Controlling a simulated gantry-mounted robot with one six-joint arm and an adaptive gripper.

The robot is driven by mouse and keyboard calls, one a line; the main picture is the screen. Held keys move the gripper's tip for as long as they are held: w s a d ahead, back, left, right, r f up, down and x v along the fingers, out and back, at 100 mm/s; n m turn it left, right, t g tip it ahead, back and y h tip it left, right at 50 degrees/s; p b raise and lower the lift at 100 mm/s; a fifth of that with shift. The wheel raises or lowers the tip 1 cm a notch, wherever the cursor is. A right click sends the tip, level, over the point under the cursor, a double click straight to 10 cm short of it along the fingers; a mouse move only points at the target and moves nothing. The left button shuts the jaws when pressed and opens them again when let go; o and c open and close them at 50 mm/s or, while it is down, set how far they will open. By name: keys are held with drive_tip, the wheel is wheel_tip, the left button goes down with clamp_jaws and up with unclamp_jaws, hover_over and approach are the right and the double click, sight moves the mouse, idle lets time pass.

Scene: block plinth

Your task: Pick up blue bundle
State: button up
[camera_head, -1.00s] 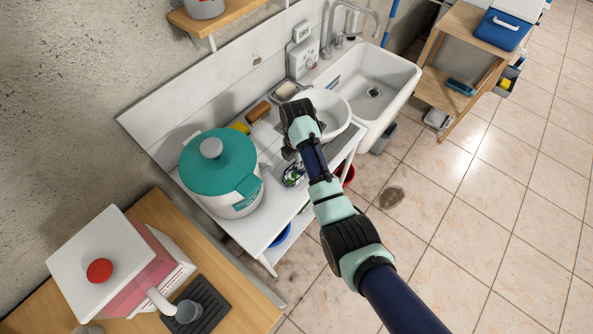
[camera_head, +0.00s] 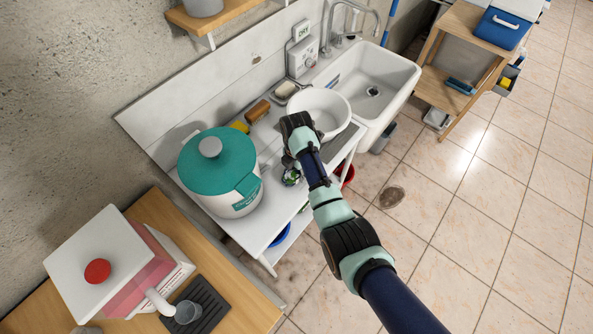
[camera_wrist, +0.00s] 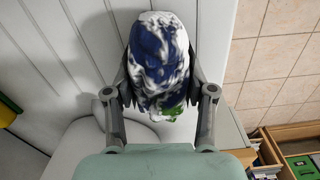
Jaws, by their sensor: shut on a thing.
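The blue bundle (camera_wrist: 158,55) is a blue-and-white mottled cloth roll with a bit of green at its near end. It fills the space between the two fingers of my gripper (camera_wrist: 160,85) in the wrist view, with a finger against each side. In the head view only a small part of the bundle (camera_head: 291,176) shows, just below my wrist and beside the white pot. My fingers are mostly hidden there by my own arm. I cannot tell whether the bundle touches the counter.
A white pot with a teal lid (camera_head: 218,165) stands left on the white counter. A white bowl (camera_head: 335,108) is right behind my wrist, beside the sink (camera_head: 390,75). A brown roll (camera_head: 257,111) and a yellow sponge (camera_head: 240,127) lie near the wall. The tiled floor is open on the right.

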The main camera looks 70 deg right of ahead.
wheel_tip(320, 180, up, 11)
drive_tip(key=shift+p, duration=0.75)
wheel_tip(320, 180, up, 9)
drive_tip(key=p, duration=0.7)
drive_tip(key=shift+p, duration=0.35)
